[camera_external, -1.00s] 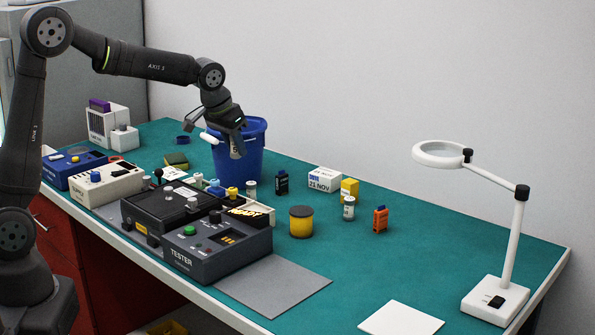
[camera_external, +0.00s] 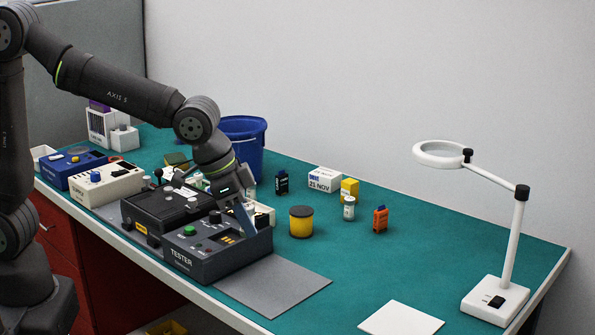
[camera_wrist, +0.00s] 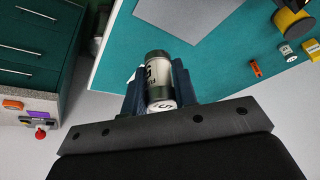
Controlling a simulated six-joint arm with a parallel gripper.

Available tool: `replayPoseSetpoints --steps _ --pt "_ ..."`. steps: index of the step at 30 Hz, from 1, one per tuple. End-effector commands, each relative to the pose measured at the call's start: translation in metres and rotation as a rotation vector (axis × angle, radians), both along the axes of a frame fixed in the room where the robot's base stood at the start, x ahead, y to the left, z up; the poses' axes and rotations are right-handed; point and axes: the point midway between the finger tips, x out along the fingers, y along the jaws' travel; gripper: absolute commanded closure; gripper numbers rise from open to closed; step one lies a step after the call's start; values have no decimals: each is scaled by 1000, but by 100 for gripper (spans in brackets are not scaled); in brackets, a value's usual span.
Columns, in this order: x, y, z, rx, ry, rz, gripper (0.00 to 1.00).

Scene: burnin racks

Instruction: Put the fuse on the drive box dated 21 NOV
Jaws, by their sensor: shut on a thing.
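The drive box dated 21 NOV (camera_external: 323,180) is a small white box lying on the green bench, right of the blue bin, with its date label facing the camera. My gripper (camera_external: 246,220) is over the right part of the tester, left of the drive box and apart from it. In the wrist view my gripper (camera_wrist: 160,88) is shut on the fuse (camera_wrist: 157,72), a small cylinder with a pale, dark-lettered label and dark bands. The fuse is hard to make out in the external view.
The grey tester (camera_external: 205,252) stands under my gripper. The blue bin (camera_external: 246,140) is behind it. A yellow-black jar (camera_external: 301,222), a yellow box (camera_external: 350,188), a white vial (camera_external: 349,208) and an orange item (camera_external: 380,219) stand near the drive box.

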Motion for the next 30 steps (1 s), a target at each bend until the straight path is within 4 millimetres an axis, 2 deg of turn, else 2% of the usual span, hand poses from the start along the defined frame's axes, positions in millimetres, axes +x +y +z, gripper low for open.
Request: replayPoseSetpoints --steps 1,4,10,14,17,25,30 --pt "-11 3 0 0 0 -21 97" --pt "-26 8 0 0 0 -49 97" --pt "-24 8 -37 3 0 -45 97" --pt "-21 6 -51 2 0 -44 97" --pt "-9 0 -60 1 0 -41 97" --pt "46 -26 -97 3 0 -38 97" --pt "72 -39 -114 1 1 -40 97"
